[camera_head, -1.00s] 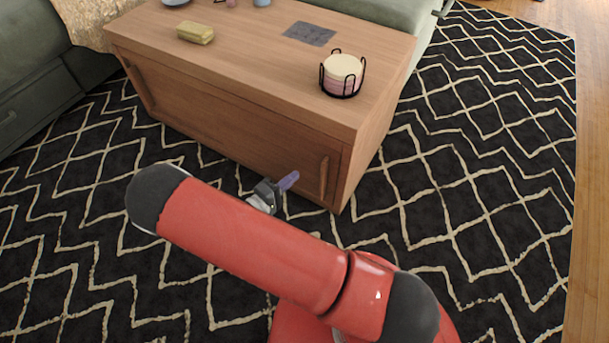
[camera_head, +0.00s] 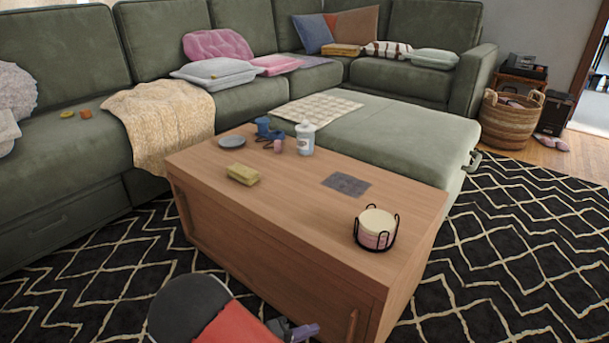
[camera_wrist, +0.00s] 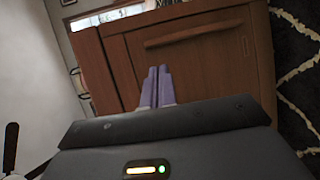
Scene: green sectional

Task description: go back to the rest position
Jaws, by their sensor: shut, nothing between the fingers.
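My gripper (camera_wrist: 157,87) is shut and empty in the wrist view, its two purple fingers side by side. In front of it is the wooden side of the coffee table (camera_wrist: 190,68) with its long handle. In the head view my gripper (camera_head: 303,331) shows low in the picture, in front of the coffee table's front (camera_head: 265,275), near the handle at its right end. Part of my red and black arm hides the floor there. I cannot tell the exact gap between fingers and table.
A green sectional (camera_head: 60,135) stands behind. Patterned rug (camera_head: 500,260) lies open at the right.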

